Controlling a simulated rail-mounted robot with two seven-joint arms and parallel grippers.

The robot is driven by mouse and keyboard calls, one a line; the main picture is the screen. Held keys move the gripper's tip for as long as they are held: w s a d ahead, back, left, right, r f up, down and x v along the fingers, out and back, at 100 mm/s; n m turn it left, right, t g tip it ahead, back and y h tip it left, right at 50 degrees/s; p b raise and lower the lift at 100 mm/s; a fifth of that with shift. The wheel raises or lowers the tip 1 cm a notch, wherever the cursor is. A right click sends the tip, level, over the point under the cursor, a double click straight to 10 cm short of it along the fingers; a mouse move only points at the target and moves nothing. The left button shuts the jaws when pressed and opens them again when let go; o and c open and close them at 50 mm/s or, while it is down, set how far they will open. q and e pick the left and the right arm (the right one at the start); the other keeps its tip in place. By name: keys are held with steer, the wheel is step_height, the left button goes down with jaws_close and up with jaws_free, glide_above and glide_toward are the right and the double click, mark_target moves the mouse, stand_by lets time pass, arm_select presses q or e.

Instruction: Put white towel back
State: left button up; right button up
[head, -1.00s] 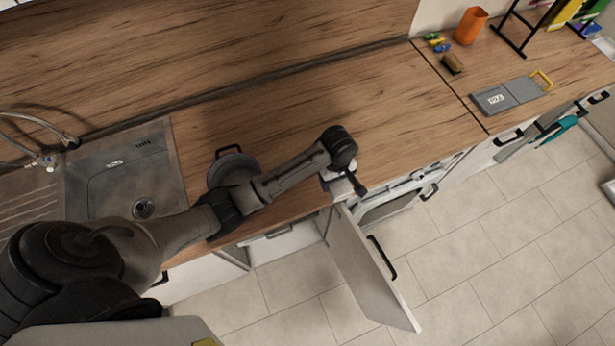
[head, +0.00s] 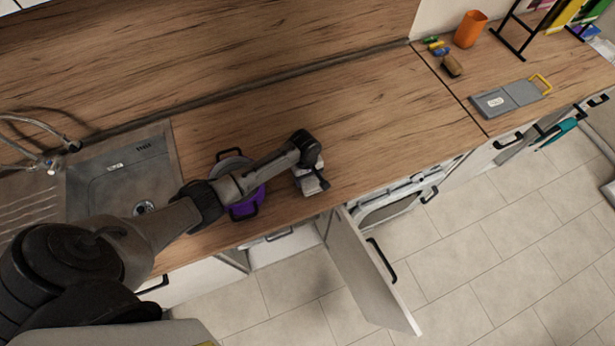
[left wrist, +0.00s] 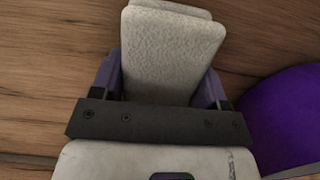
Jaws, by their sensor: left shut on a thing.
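My left gripper (head: 313,186) is over the wooden counter, right of the purple pot. In the left wrist view, the left gripper (left wrist: 160,90) is shut on the white towel (left wrist: 172,48), a folded, textured off-white cloth between its purple-grey fingers. In the head view the towel is mostly hidden under the gripper. I cannot tell whether it touches the counter. My right gripper is not in view.
A purple pot (head: 245,207) with black handles stands left of the gripper, partly behind my arm. The sink (head: 115,175) is further left. An open cabinet door (head: 365,270) juts out below the counter edge. The counter's middle (head: 390,110) is clear.

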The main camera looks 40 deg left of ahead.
arm_select(q)
steer(key=shift+f, duration=0.5)
steer(key=shift+f, duration=0.25)
steer(key=o, duration=0.8)
steer(key=shift+r, duration=0.1)
steer(key=r, duration=0.4)
steer(key=a+r, duration=0.1)
steer(key=r, duration=0.7)
steer(key=shift+w+a+r+p, duration=0.1)
steer(key=shift+w+a+p, duration=0.05)
steer(key=shift+w+p, duration=0.2)
steer(key=s+d+f+m+t, duration=0.1)
steer(key=s+d+f+m, duration=0.1)
steer(key=s+d+m, duration=0.4)
steer(key=s+d+f+m+t, duration=0.1)
steer(key=s+d+f+m, duration=0.15)
steer(key=s, duration=0.65)
steer(key=s+r+m, duration=0.2)
steer(key=s, duration=0.2)
steer(key=s+d+r+m+t, duration=0.1)
steer(key=s+r+m, duration=0.1)
steer(key=s+r, duration=0.1)
steer(key=s+r+m+t+y, duration=0.1)
steer(key=s+r+m, duration=0.1)
steer(key=s, duration=0.3)
steer(key=shift+s+d+r+m, duration=0.2)
steer(key=shift+s+m, duration=0.05)
steer(key=shift+s, duration=0.15)
